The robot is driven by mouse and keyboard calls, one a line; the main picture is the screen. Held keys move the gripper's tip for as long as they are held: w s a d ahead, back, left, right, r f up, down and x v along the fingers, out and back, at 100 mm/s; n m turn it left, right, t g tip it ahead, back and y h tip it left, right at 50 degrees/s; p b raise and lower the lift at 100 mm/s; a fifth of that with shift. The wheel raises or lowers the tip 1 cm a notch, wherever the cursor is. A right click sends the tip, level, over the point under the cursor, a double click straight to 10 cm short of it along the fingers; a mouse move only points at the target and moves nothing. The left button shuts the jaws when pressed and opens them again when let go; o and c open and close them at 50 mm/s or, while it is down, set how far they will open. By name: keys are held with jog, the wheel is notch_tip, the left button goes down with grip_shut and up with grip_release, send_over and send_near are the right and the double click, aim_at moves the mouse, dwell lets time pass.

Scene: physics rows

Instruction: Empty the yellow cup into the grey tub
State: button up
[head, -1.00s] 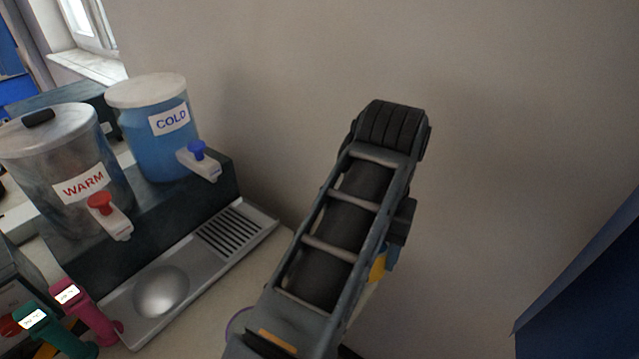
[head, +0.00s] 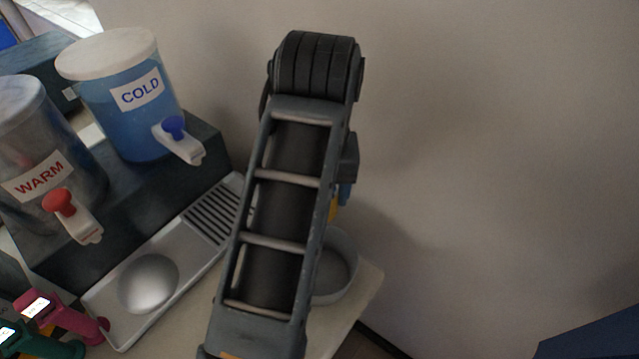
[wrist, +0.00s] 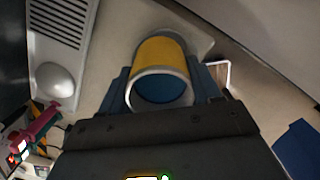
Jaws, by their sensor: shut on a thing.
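The yellow cup (wrist: 160,53) is held between the fingers of my gripper (wrist: 162,88) in the wrist view. Its pale rim faces the camera, and the inside looks dark blue; I cannot tell whether that is liquid. In the head view only a sliver of the yellow cup (head: 333,209) shows beside my arm, next to a blue bit of my gripper (head: 345,192). The grey tub (head: 341,262) stands on the counter near its right end, partly hidden behind my arm. The cup shows above the tub in the picture; their exact alignment is unclear.
Warm (head: 40,165) and cold (head: 125,95) dispensers stand on a dark block at the left. In front is a metal drip tray (head: 205,240) with a silver dome (head: 148,283). Pink (head: 62,316) and green (head: 40,345) handled devices lie at lower left. The counter ends just right of the tub.

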jog(key=shift+w+d+r+t, duration=0.2)
jog(key=shift+w+d+t, duration=0.1)
jog(key=shift+w, duration=0.1)
jog(key=shift+w+d+r+t+p, duration=0.1)
jog(key=shift+w+t+p, duration=0.2)
jog(key=shift+w, duration=0.05)
jog(key=shift+s+a+f, duration=0.3)
jog(key=shift+s+f, duration=0.45)
jog(key=shift+f, duration=0.15)
jog(key=shift+w+d+t, duration=0.1)
jog(key=shift+w+t, duration=0.25)
jog(key=shift+t, duration=0.15)
jog(key=shift+f, duration=0.15)
jog(key=shift+s+a+f+t, duration=0.2)
jog(key=shift+a+f+t, duration=0.05)
jog(key=shift+f+t, duration=0.3)
jog(key=shift+f+t, duration=0.15)
jog(key=shift+t, duration=0.2)
